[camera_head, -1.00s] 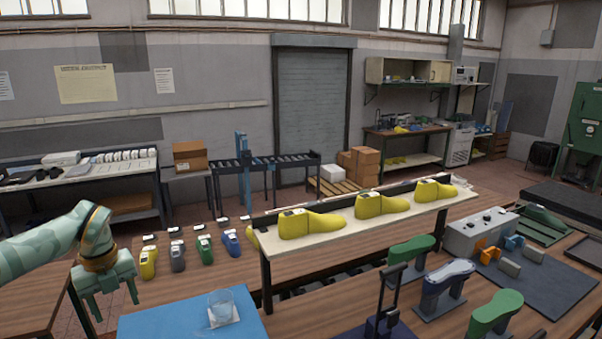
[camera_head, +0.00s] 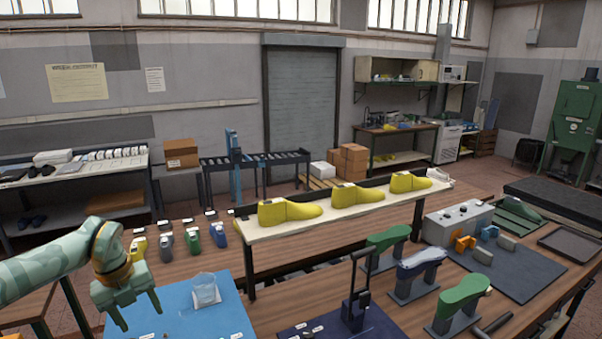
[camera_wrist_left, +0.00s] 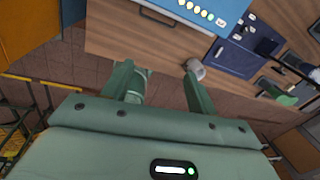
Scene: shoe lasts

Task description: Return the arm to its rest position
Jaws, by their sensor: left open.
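My left gripper (camera_head: 138,308) is in the lower left of the head view, over the left end of the blue mat (camera_head: 180,311) and the table edge. Its two fingers are apart with nothing between them. The fingers also show in the left wrist view (camera_wrist_left: 160,88), spread over the floor beside a wooden table front (camera_wrist_left: 140,38). My right gripper is not in view.
Yellow shoe lasts (camera_head: 289,212) stand on a raised white shelf. Small coloured lasts (camera_head: 192,240) stand behind the mat. Green-topped stands (camera_head: 462,294) are at the right.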

